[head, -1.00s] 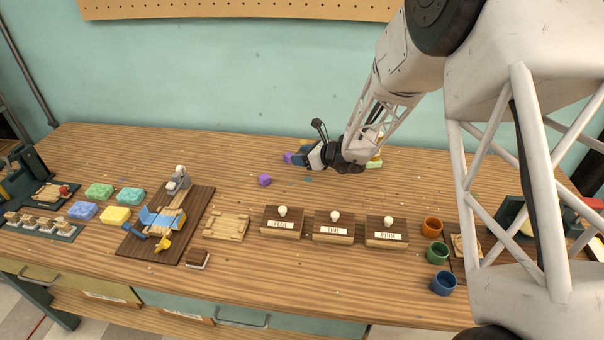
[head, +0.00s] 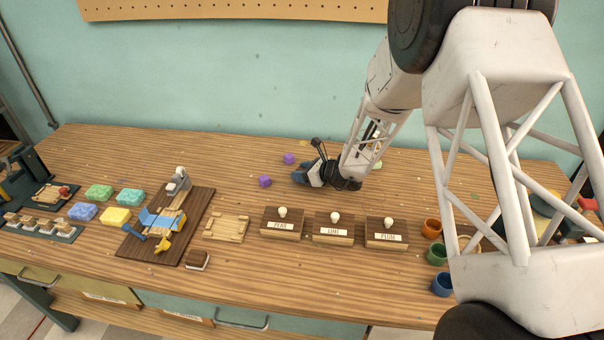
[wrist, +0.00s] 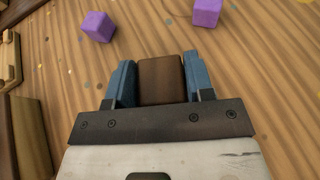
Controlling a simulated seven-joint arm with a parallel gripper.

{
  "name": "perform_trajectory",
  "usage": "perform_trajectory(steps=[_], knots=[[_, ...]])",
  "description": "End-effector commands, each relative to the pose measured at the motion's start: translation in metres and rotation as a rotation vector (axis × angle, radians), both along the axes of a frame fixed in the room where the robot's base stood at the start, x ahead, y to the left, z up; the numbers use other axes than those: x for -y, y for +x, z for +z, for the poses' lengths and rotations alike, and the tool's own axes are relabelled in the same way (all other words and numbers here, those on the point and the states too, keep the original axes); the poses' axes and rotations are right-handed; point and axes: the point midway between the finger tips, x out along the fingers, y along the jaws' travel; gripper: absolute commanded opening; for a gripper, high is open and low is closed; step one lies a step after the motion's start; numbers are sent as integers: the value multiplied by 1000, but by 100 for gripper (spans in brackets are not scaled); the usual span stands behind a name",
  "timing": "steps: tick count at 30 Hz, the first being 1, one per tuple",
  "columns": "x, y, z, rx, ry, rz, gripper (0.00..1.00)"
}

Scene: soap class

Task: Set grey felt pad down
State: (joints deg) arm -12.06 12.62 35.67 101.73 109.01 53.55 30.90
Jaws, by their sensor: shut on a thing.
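My gripper (head: 299,178) is low over the middle of the table, to the right of two purple cubes in the head view. In the wrist view my gripper (wrist: 160,80) has its blue fingers shut on a brown block (wrist: 160,80). Only the block's brown face shows; I see no grey felt on it, and its underside is hidden. In the head view the block is hidden by the gripper. I cannot tell whether it touches the table (head: 330,275).
The purple cubes (head: 265,181) and (head: 288,158) lie close to my gripper. Three labelled wooden blocks with white knobs (head: 335,228) stand in front. A wooden tray (head: 226,228) and a small brown block with a pale base (head: 197,260) lie left. Coloured cups (head: 432,229) stand right.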

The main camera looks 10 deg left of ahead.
Motion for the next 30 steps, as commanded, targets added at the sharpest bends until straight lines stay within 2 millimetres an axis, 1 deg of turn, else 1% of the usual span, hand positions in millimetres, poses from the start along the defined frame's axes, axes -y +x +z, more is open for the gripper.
perform_trajectory(steps=[3,17,18,22,30], knots=[[0,0,-6,2,0,1,25],[0,0,-9,2,0,1,25],[0,0,-9,3,0,1,54],[0,0,-9,2,0,1,74],[0,0,-9,2,0,1,74]])
